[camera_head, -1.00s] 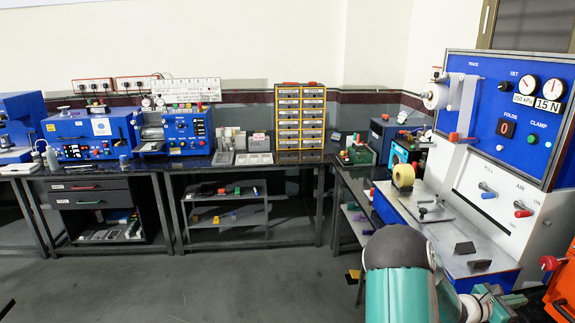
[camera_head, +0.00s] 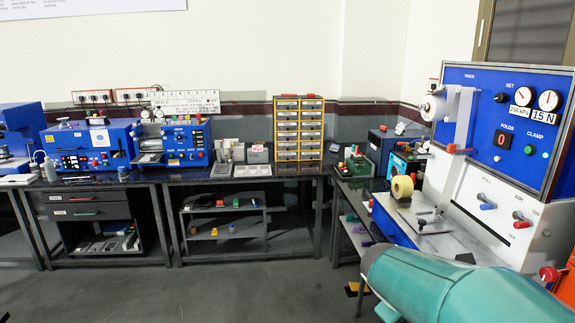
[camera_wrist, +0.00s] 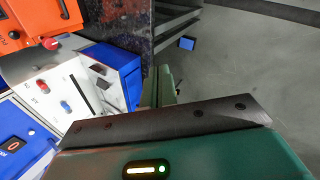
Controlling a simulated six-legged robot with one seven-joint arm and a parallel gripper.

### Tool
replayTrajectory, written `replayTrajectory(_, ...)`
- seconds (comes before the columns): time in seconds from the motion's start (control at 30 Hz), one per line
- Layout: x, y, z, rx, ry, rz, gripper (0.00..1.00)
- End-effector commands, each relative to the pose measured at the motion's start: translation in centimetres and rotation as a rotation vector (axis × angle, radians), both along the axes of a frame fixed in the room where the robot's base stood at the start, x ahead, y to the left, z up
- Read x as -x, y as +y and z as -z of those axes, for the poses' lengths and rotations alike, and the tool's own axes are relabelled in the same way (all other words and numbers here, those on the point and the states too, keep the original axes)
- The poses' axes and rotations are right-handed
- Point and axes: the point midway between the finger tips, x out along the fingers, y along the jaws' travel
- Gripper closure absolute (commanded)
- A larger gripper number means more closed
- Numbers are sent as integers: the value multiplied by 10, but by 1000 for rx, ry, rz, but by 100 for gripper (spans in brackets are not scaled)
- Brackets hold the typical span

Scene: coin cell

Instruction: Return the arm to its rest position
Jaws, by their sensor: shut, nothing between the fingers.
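My arm (camera_head: 450,285) shows in the head view as a large teal link across the lower right corner, in front of the blue and white machine. My gripper is outside the head view. In the wrist view, my gripper (camera_wrist: 166,86) shows as narrow green fingers beyond a dark bar with screws. It is shut and empty, and the floor and the bench side lie beyond it. The arm's rest place itself is not marked in either view.
An orange unit (camera_wrist: 35,20) shows in the wrist view. Benches with equipment line the back. The grey floor (camera_head: 215,285) is free.

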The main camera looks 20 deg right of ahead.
Motion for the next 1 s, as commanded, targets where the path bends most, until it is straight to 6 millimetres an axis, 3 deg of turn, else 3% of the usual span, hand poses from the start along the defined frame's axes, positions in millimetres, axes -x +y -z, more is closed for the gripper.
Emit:
replayTrajectory(0.03,2,23,-8,-47,-60,0,100)
replayTrajectory(0.3,25,142,-38,-340,-325,12,100)
replayTrajectory(0.5,49,210,-54,-527,-452,6,100)
replayTrajectory(0.67,58,231,-58,-591,-487,6,100)
replayTrajectory(1.0,58,232,-58,-595,-488,7,100)
